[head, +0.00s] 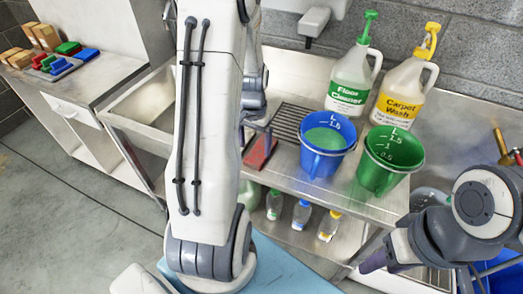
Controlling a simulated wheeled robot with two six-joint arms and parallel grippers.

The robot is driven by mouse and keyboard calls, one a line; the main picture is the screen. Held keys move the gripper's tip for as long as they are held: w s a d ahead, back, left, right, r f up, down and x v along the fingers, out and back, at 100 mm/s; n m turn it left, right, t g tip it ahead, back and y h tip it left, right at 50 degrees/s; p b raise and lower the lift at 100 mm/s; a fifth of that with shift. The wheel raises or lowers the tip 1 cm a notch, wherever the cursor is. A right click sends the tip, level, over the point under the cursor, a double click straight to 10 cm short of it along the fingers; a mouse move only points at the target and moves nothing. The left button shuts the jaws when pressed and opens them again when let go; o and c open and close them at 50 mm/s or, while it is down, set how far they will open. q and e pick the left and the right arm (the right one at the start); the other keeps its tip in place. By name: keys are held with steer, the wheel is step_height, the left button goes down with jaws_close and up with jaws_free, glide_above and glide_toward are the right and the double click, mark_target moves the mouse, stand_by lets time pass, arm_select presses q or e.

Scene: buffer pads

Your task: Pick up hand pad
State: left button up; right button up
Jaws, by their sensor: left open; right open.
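A red pad (260,150) lies on the metal sink counter (285,165), just right of my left arm, which hides part of it. Which pad is the hand pad I cannot tell; several red, green and blue pads (62,62) also sit on the far left counter. My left gripper (257,122) points down just above the red pad, mostly hidden behind my own arm; it is open, and contact with the pad cannot be made out. My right gripper (374,262) is at the lower right, away from the counter top, open, its fingers hard to make out.
A blue bucket (325,163) and a green bucket (385,180) stand right of the red pad. Floor cleaner (349,85) and carpet wash (402,100) jugs stand behind them. Small bottles (301,213) sit on the lower shelf. An empty basin (152,103) is left of my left arm.

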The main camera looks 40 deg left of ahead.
mark_target(253, 160)
arm_select(q)
steer(key=shift+s+a+f+p, duration=0.1)
steer(key=shift+f+p, duration=0.1)
steer(key=shift+f, duration=0.95)
steer(key=shift+s+d+f+p, duration=0.1)
steer(key=shift+f+p, duration=0.05)
steer(key=shift+f, duration=0.95)
steer(key=shift+s+a+f+p, duration=0.1)
steer(key=shift+f+p, duration=0.1)
steer(key=shift+f, duration=0.95)
steer(key=c, duration=1.1)
steer(key=shift+r+b, duration=0.4)
steer(key=shift+r, duration=4.65)
steer(key=shift+c, duration=0.2)
